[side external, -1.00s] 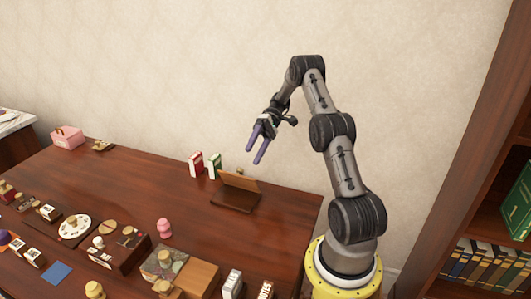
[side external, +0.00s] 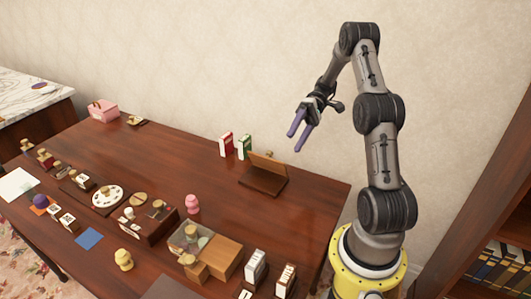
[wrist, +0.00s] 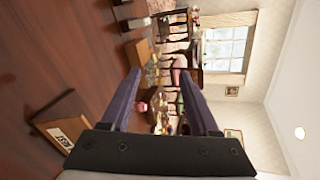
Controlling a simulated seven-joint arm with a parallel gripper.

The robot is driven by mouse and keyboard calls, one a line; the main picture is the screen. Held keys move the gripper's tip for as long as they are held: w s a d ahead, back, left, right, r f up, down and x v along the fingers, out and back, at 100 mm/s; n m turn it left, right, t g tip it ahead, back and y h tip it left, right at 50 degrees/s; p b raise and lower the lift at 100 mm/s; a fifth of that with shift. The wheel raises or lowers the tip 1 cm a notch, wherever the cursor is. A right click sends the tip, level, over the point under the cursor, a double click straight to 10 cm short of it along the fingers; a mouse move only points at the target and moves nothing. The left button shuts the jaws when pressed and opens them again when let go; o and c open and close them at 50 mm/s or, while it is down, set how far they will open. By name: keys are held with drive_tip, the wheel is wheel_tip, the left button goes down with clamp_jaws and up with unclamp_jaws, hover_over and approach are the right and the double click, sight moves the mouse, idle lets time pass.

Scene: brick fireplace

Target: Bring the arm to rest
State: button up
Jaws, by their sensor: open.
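My gripper (side external: 296,143) hangs in the air above the back right of the brown table (side external: 165,160), left of my arm's upright links. Its two purple fingers are apart, with nothing held between them. In the wrist view the open fingers (wrist: 160,75) frame the table and the room beyond. A dark wooden stand (side external: 263,183) with a tilted back panel sits on the table below the gripper. In the wrist view a wooden piece (wrist: 65,115) with a white lettered label, apparently reading REST, shows at the lower left.
A pink figure (side external: 192,204), a wooden box (side external: 215,257) and several stamps and small items fill the table's front and left. A pink box (side external: 103,111) sits at the back left. A bookshelf (side external: 480,200) stands right.

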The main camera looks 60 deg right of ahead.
drive_tip(key=a+r+n+g+h, duration=0.3)
drive_tip(key=a+r+n+h, duration=0.25)
drive_tip(key=a+r, duration=0.85)
drive_tip(key=s+a+n+t+h, duration=0.2)
drive_tip(key=s+a+h, duration=0.3)
drive_tip(key=s+a, duration=0.4)
drive_tip(key=d+f+m+t+h, duration=0.1)
drive_tip(key=t, duration=0.1)
drive_tip(key=s+f+m+t+h, duration=0.1)
drive_tip(key=t, duration=0.1)
drive_tip(key=d+f+m+t+h, duration=0.1)
drive_tip(key=m+t, duration=0.1)
drive_tip(key=shift+s+d+f+h, duration=0.1)
drive_tip(key=shift+s+d+h, duration=0.05)
drive_tip(key=shift+d+h, duration=0.2)
